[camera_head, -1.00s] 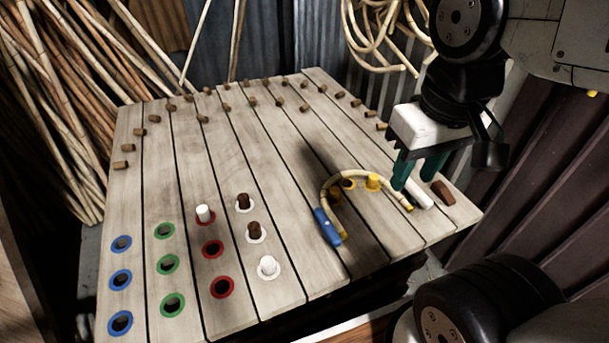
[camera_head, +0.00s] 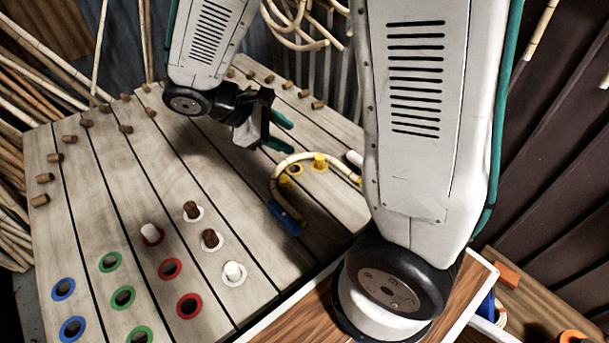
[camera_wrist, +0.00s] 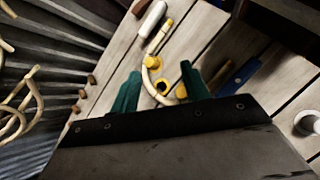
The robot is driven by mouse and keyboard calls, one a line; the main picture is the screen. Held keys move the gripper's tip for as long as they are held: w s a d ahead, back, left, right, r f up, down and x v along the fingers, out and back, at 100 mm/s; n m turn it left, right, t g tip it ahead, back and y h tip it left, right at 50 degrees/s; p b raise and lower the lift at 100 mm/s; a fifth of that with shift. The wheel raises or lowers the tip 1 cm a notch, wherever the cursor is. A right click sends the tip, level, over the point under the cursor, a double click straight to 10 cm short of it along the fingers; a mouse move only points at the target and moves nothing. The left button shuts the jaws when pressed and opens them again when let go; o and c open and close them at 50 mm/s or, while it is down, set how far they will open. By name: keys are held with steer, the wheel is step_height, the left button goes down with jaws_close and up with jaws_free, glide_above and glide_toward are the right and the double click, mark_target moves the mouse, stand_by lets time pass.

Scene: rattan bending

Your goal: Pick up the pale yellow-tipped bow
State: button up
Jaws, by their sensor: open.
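The pale yellow-tipped bow (camera_head: 299,158) is a curved rattan strip lying on the slatted board, arched around yellow pegs (camera_head: 319,160). A blue sleeve-like piece (camera_head: 286,218) lies at its near end, and my arm partly covers its other end. My gripper (camera_head: 282,131) is open and empty, behind the bow and above the board. In the wrist view, my gripper (camera_wrist: 161,87) has its green fingers spread, with part of the bow (camera_wrist: 147,76) showing between and beyond them. The yellow tip (camera_wrist: 168,23) shows near the top there.
A white cylinder (camera_head: 354,158) lies beside the bow. Brown pegs (camera_head: 87,123) line the board's far and left sides. Coloured ring holes (camera_head: 123,298) and upright pegs fill its near left. Rattan poles lean at left, and coils hang behind.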

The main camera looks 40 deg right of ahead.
mark_target(283, 162)
steer(key=w+f+n+t+h, duration=0.1)
steer(key=w+f+n, duration=0.1)
steer(key=f, duration=0.3)
steer(key=w+a+f+n+t+h, duration=0.1)
steer(key=w+f+n+h, duration=0.1)
steer(key=f, duration=0.3)
steer(key=w+a+f+n+t+h, duration=0.1)
steer(key=w+f+n, duration=0.2)
steer(key=f+n, duration=0.1)
steer(key=shift+w+a+f+n+h, duration=0.2)
steer(key=shift+w+f+n+h, duration=0.1)
steer(key=shift+w+f+h, duration=0.15)
steer(key=shift+d+f, duration=0.15)
steer(key=shift+f, duration=0.1)
steer(key=x, duration=0.7)
steer(key=shift+w+d, duration=0.25)
steer(key=shift+w, duration=0.05)
jaws_close()
